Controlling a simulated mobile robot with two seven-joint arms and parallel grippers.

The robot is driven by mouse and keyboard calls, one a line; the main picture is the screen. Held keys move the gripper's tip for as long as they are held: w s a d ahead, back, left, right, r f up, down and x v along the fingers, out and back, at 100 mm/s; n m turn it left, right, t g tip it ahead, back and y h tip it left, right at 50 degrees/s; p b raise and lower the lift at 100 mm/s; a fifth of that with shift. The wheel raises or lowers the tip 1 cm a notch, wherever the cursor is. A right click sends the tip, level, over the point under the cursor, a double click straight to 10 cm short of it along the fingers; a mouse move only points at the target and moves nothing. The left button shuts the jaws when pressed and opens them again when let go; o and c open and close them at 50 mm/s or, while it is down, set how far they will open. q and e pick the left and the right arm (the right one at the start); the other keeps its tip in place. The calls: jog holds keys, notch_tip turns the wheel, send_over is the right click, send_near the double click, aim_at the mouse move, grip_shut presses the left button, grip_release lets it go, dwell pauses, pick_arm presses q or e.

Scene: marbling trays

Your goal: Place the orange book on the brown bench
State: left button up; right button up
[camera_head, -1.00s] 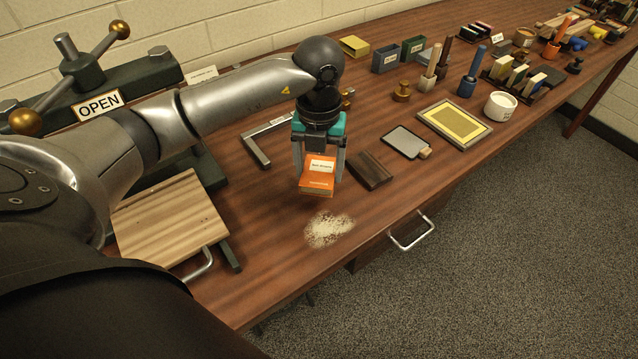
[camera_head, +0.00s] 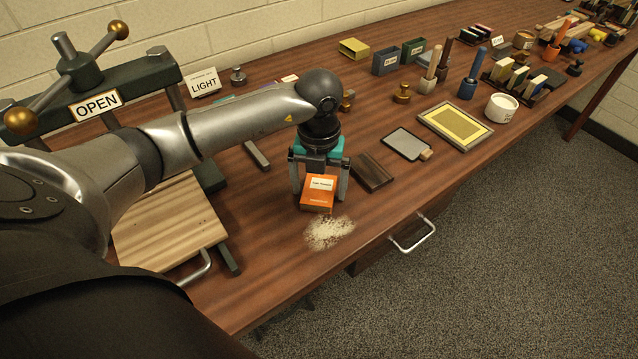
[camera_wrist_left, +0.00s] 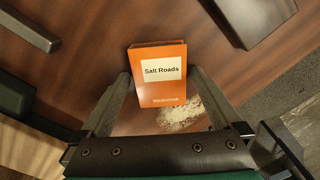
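The orange book (camera_head: 317,199), with a white label reading "Salt Roads", is between the two fingers of my left gripper (camera_head: 320,190). The left wrist view shows the book (camera_wrist_left: 162,90) with a finger close against each side, so the gripper looks shut on it. The book is upright and slightly tilted, low over the brown bench (camera_head: 270,285); I cannot tell whether its bottom edge touches the wood. The bench also fills much of the left wrist view (camera_wrist_left: 100,25). My right gripper is not in view.
A pale speckled patch (camera_head: 329,232) lies just in front of the book. A dark wooden block (camera_head: 372,172) is close on the right. A press with a wooden board (camera_head: 170,225) stands left. A mirror-like plate (camera_head: 405,144) lies further right. The bench's front edge is clear.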

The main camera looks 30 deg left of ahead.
aim_at(319, 189)
pick_arm(q)
jog(key=shift+r, duration=0.25)
notch_tip(319, 189, up, 12)
jog(key=p, duration=0.2)
